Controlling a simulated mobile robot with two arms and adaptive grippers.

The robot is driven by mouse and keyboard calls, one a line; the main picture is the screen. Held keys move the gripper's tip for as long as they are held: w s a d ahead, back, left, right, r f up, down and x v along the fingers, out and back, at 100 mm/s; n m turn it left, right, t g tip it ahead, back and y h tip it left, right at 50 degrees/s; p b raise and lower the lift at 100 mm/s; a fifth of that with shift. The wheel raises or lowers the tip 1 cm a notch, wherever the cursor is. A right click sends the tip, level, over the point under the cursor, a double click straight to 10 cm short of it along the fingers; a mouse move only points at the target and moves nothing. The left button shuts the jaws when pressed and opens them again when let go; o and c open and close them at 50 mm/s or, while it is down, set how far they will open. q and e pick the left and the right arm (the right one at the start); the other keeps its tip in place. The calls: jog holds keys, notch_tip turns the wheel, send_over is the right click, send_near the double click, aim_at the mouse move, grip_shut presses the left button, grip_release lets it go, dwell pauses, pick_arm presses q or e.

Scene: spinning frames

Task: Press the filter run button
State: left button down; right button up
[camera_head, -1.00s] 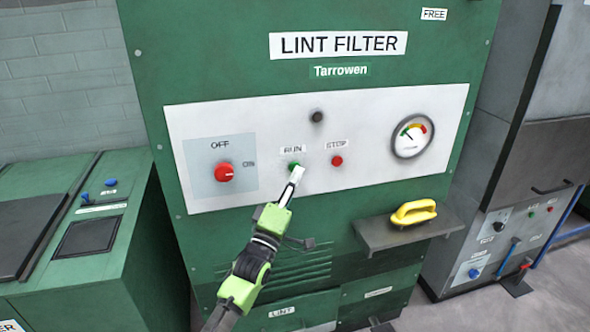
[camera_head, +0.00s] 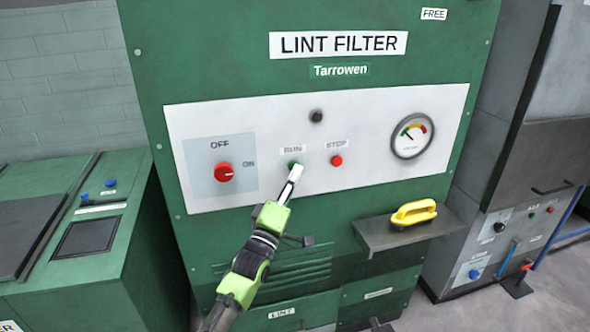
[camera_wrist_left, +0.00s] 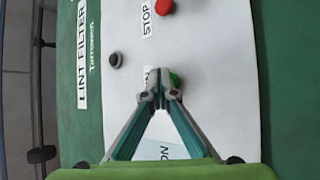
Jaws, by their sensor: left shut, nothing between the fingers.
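The green run button (camera_head: 293,165) sits under the RUN label on the white panel (camera_head: 375,170) of the lint filter. My left gripper (camera_head: 297,170) is shut and empty, with its tips at the lower edge of the button. In the left wrist view the shut fingertips (camera_wrist_left: 160,97) cover part of the RUN label, and the green button (camera_wrist_left: 175,79) shows partly beside them. I cannot tell whether the tips touch the button. My right gripper is not in view.
A red stop button (camera_head: 337,160) is to the right, and a red rotary switch (camera_head: 223,172) to the left. A gauge (camera_head: 411,136) is at the right.

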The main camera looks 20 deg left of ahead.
pick_arm(q)
jog(key=shift+w+a, duration=0.1)
dwell(0.5)
jog(key=shift+s+d+p, duration=0.55)
jog(key=shift+s+p, duration=0.05)
jog(key=shift+s, duration=0.2)
jog(key=s+d+p, duration=0.2)
jog(key=s, duration=0.2)
jog(key=shift+s+d+p, duration=0.1)
jog(key=shift+d+p, duration=0.3)
dwell(0.4)
